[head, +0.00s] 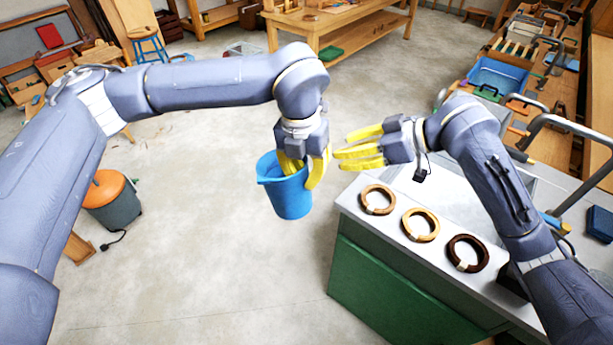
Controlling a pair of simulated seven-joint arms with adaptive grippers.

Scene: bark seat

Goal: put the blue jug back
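The blue jug (290,199) hangs upright in the air over the floor, left of the green cabinet's near corner. My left gripper (304,175) is shut on the jug's rim from above, with yellow fingers inside the mouth and one outside the right wall. My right gripper (346,146) is empty and a little to the right of the jug. Its yellow fingers point left and are spread apart, not touching the jug.
A green cabinet (384,288) with a grey top carries three wooden rings (421,225). A bench at the right holds a blue tray (499,76) and tools. An orange-lidded bin (111,202) stands on the left. The middle floor is clear.

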